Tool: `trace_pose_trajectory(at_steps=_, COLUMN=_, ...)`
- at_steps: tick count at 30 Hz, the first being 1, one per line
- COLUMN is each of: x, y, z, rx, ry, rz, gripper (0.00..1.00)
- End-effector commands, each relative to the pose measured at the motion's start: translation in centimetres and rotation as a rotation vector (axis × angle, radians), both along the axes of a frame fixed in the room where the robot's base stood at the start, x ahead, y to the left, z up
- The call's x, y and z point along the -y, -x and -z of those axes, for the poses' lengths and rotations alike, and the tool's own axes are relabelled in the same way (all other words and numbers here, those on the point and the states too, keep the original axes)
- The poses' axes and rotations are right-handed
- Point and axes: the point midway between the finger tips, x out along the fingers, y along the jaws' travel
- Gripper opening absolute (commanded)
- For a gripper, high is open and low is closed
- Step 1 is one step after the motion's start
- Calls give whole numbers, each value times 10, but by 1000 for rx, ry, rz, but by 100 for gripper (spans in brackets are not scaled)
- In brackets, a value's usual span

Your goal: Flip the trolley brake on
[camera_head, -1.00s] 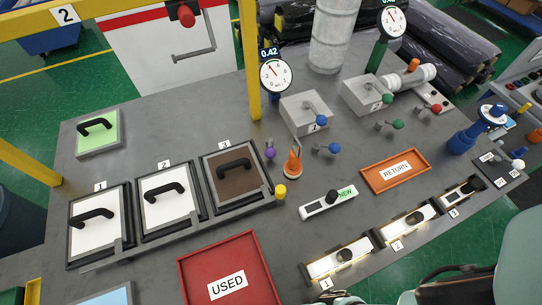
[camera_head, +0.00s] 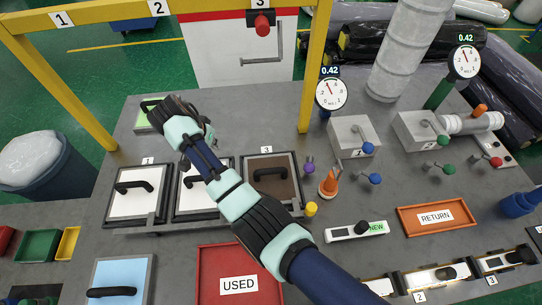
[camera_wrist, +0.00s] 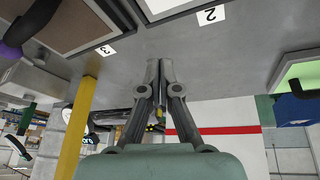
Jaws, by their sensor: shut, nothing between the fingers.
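No part is labelled as the trolley brake, so I cannot tell which control it is. A red-knobbed lever (camera_head: 262,25) sits on a dark mount on the white red-striped panel (camera_head: 232,50) behind the bench, with a grey bent handle (camera_head: 262,61) below. My gripper (camera_head: 172,106) is at the back left of the bench, over the green pad (camera_head: 147,113), left of and nearer than that panel. It hides part of the pad. In the wrist view my gripper (camera_wrist: 160,66) has its fingertips together, with nothing held.
A yellow frame (camera_head: 308,80) rises between the arm and the gauges. Numbered lidded trays (camera_head: 137,218), a red USED tray (camera_head: 208,270) and an orange RETURN tray (camera_head: 405,225) lie on the bench. Several coloured levers (camera_head: 368,147) stand to the right. A bin (camera_head: 45,165) stands left.

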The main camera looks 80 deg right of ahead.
Motion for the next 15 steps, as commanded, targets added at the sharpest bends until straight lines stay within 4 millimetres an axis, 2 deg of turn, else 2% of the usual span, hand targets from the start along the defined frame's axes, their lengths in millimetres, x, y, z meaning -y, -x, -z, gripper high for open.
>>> trace_pose_trajectory(at_steps=1, x=22, y=34, z=0, rx=-64, ry=-32, rz=137, gripper=0)
trace_pose_trajectory(at_steps=3, x=41, y=77, z=-1, rx=-150, ry=-66, rz=316, gripper=0)
trace_pose_trajectory(at_steps=6, x=55, y=127, z=-6, rx=-249, ry=-95, rz=511, gripper=0)
trace_pose_trajectory(at_steps=10, x=60, y=163, z=-13, rx=-327, ry=-110, rz=653, gripper=0)
trace_pose_trajectory(at_steps=15, x=60, y=173, z=-15, rx=-351, ry=-113, rz=694, gripper=0)
